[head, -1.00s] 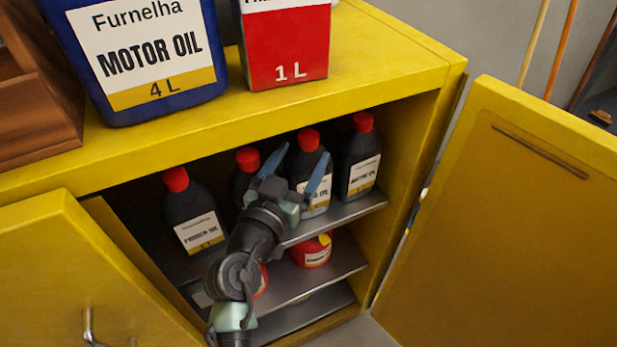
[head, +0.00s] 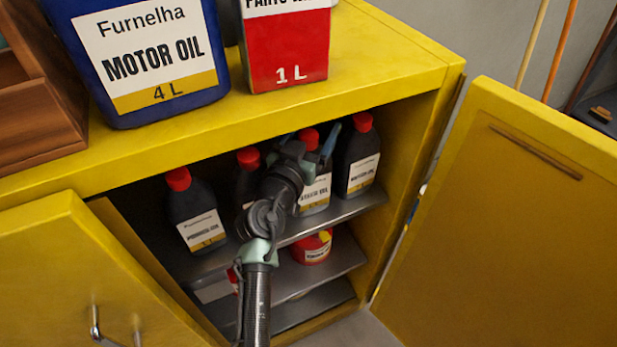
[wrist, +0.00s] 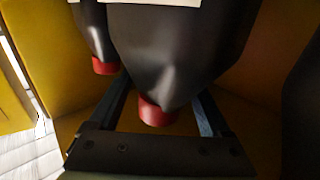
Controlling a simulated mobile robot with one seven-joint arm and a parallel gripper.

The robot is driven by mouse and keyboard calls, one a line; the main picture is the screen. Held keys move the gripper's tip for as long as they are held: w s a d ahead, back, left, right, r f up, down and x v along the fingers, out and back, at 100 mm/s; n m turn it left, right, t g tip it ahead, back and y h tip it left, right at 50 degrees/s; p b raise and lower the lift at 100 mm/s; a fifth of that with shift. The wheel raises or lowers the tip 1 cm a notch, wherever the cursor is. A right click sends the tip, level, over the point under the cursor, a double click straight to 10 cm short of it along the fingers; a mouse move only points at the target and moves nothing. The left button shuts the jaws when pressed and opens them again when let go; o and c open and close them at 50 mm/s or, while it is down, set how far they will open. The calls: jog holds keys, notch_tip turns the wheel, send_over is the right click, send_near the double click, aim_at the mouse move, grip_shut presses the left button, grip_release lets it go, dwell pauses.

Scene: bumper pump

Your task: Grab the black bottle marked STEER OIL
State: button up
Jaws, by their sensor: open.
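Several black bottles with red caps stand on the upper shelf of the yellow cabinet. The third from the left (head: 317,190) has a white label, partly hidden by my arm; I can only read "OIL" at its end for certain. My gripper (head: 317,145) is open at this bottle's upper part. In the wrist view, which appears upside down, my gripper's fingers (wrist: 160,100) lie either side of the bottle's shoulder (wrist: 170,55) and red cap (wrist: 157,112). I cannot tell whether they touch it. The rightmost bottle (head: 358,165) stands close beside it, its label small.
The leftmost bottle (head: 195,208) and a half-hidden second one (head: 247,188) share the shelf (head: 350,207). A red container (head: 313,250) sits on the shelf below. The cabinet top (head: 390,60) is overhead, and an open door (head: 500,220) stands at right.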

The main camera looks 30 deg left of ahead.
jog(key=shift+c, duration=0.4)
grip_shut()
dwell(0.8)
jog(key=shift+r, duration=0.25)
